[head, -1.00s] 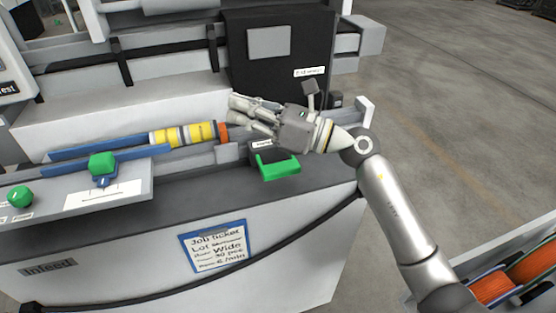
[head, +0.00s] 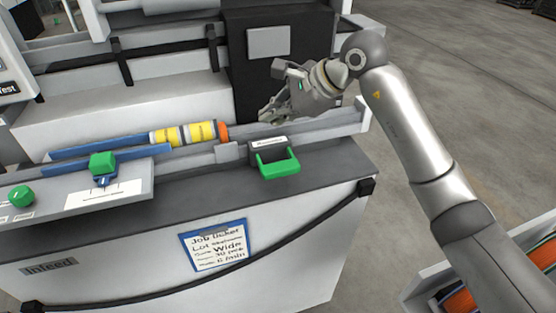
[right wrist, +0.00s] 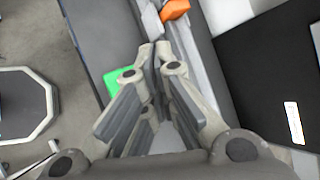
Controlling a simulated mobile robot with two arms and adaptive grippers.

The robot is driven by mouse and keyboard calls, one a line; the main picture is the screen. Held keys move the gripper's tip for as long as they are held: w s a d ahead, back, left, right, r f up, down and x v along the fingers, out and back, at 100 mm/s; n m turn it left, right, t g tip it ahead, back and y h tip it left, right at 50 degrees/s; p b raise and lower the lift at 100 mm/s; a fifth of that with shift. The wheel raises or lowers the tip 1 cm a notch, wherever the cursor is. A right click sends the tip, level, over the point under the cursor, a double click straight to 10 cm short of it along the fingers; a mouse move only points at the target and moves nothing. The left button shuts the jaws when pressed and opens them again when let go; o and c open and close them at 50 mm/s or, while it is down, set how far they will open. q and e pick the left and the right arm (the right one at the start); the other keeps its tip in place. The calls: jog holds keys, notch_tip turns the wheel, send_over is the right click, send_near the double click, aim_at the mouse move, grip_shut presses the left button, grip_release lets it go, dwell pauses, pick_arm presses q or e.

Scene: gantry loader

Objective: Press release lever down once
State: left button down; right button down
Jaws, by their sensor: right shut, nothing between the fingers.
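The release lever is taken to be the green U-shaped handle (head: 279,168) on a black labelled block at the front edge of the machine. My right gripper (head: 266,114) is behind and above it, near the back of the rail, and does not touch it. Its fingers are shut with nothing between them. In the right wrist view the gripper's fingertips (right wrist: 158,52) are together, and part of the green handle (right wrist: 117,80) shows left of the fingers, partly hidden by them. My left gripper is not in view.
A yellow-and-grey banded roll with an orange end (head: 186,134) lies on the rail left of the lever. A green knob block (head: 102,164) and a round green button (head: 20,196) are farther left. A black cabinet (head: 240,75) stands behind. Open floor lies to the right.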

jog(key=b, duration=0.4)
send_over(276, 163)
notch_tip(276, 163, down, 7)
jog(key=shift+f, duration=0.2)
jog(key=shift+f+b, duration=0.45)
jog(key=shift+f, duration=0.25)
dwell(0.7)
jog(key=shift+f+b, duration=0.4)
jog(key=shift+b, duration=0.2)
